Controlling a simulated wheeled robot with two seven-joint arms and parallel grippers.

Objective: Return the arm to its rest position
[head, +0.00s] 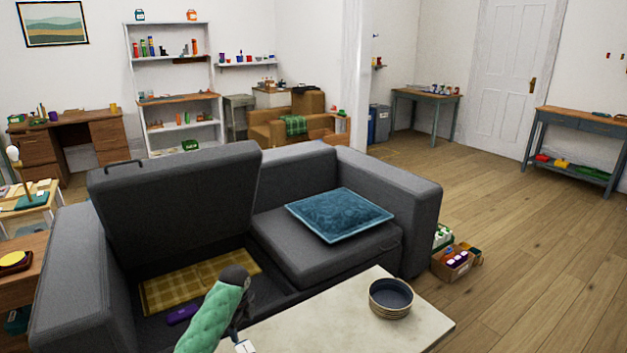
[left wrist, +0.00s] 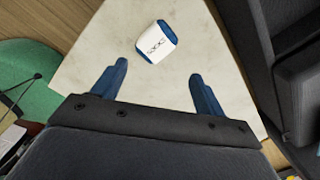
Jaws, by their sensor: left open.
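My left arm, with a green padded sleeve (head: 212,314), comes up from the bottom of the head view. Its dark wrist part stands over the left end of the pale table (head: 345,318); the fingers do not show clearly there. In the left wrist view my left gripper (left wrist: 159,72) has its two blue fingers wide apart with nothing between them. A small white box with blue ends (left wrist: 156,41) lies on the pale tabletop (left wrist: 85,60), beyond the fingertips and apart from them. My right gripper is in neither view.
A grey sofa (head: 345,258) stands behind the table, its left seat lid (head: 178,200) raised. A yellow checked cloth (head: 200,280) and a purple item (head: 183,314) lie in the opening. A blue cushion (head: 338,213) lies on the right seat. A round dark bowl (head: 391,298) stands on the table.

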